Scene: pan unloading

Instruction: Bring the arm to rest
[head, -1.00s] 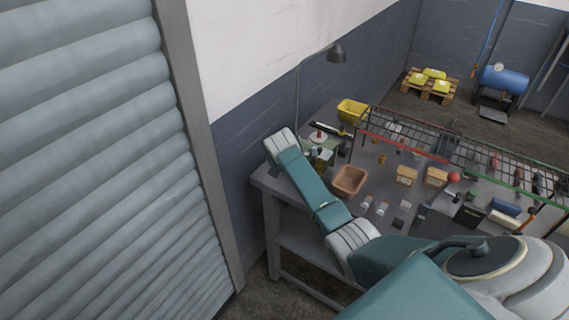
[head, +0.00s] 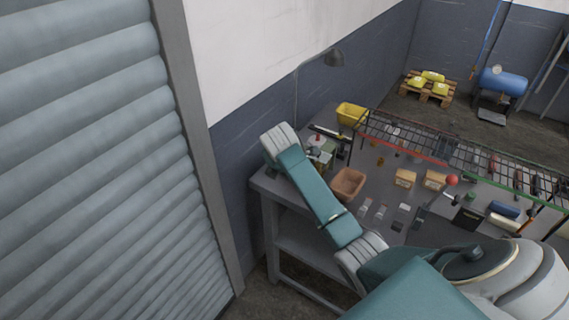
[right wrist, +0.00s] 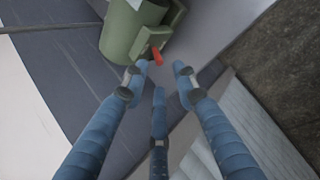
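In the head view my right arm (head: 320,200) reaches from the lower right over the table's left end. Its gripper cannot be made out clearly there. In the right wrist view my right gripper (right wrist: 159,80) has three blue fingers spread apart, with nothing held between them. A green rounded object (right wrist: 122,38) with a small red piece (right wrist: 157,57) lies just beyond the fingertips; whether they touch it I cannot tell. My left gripper is not in view. A brown tub (head: 348,184) stands on the table just right of the arm.
The grey table (head: 378,180) holds a wire rack (head: 450,150), a yellow bin (head: 351,113), small boxes (head: 405,178) and loose items. A shutter (head: 90,170) fills the left. Floor shows before the pallet (head: 428,90).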

